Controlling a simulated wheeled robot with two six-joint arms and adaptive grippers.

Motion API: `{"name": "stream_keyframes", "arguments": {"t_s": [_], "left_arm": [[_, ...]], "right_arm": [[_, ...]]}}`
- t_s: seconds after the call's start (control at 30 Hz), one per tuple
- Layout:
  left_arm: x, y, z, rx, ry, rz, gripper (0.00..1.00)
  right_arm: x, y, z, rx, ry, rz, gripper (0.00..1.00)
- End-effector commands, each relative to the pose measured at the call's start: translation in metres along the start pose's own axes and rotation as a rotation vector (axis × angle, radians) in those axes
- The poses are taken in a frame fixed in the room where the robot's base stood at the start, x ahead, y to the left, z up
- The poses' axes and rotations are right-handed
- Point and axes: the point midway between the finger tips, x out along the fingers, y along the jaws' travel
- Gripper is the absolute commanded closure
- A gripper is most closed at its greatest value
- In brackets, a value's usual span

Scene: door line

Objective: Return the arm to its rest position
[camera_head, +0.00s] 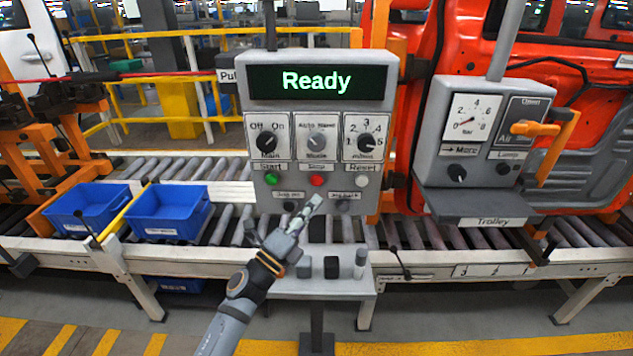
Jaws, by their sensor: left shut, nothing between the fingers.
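My left gripper (309,211) is shut and empty. It is in front of the lower part of the grey control box (385,120), and its arm comes up from the bottom of the view. The box's display (317,81) reads "Ready". Below it are three dials, then a green Start button (271,178), a red button (317,180) and a white Reset button (361,180). The gripper's tip shows just below the red button; I cannot tell whether it touches the box. My right gripper is not in view.
A small shelf (290,285) with several small pieces is under the box, close to my left forearm. Blue bins (165,213) stand on the roller conveyor (190,168) to the left. A trolley panel (445,150) with a gauge and orange handle hangs at the right, before an orange-red car body (590,85).

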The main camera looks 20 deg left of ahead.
Motion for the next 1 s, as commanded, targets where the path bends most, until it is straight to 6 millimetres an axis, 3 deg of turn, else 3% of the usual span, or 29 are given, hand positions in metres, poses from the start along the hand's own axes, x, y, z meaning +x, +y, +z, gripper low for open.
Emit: {"name": "stream_keyframes", "arguments": {"t_s": [0.43, 0.57, 0.67, 0.77, 0.9, 1.0], "left_arm": [[0.0, 0.001, 0.001, -0.005, -0.005, 0.003, 1.0], [-0.011, 0.011, 0.021, -0.127, -0.129, 0.078, 1.0], [-0.041, 0.038, 0.05, -0.368, -0.356, 0.221, 1.0], [-0.095, 0.076, 0.063, -0.668, -0.627, 0.411, 1.0], [-0.173, 0.113, 0.042, -0.991, -0.934, 0.663, 1.0], [-0.218, 0.123, 0.017, -1.141, -1.094, 0.815, 1.0]], "right_arm": [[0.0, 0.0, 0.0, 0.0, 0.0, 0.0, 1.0], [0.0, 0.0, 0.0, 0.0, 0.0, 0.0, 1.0], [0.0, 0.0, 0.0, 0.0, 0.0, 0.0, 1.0], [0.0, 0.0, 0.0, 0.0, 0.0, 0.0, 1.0], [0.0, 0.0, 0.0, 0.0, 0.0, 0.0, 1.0], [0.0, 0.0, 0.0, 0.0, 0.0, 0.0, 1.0]]}}
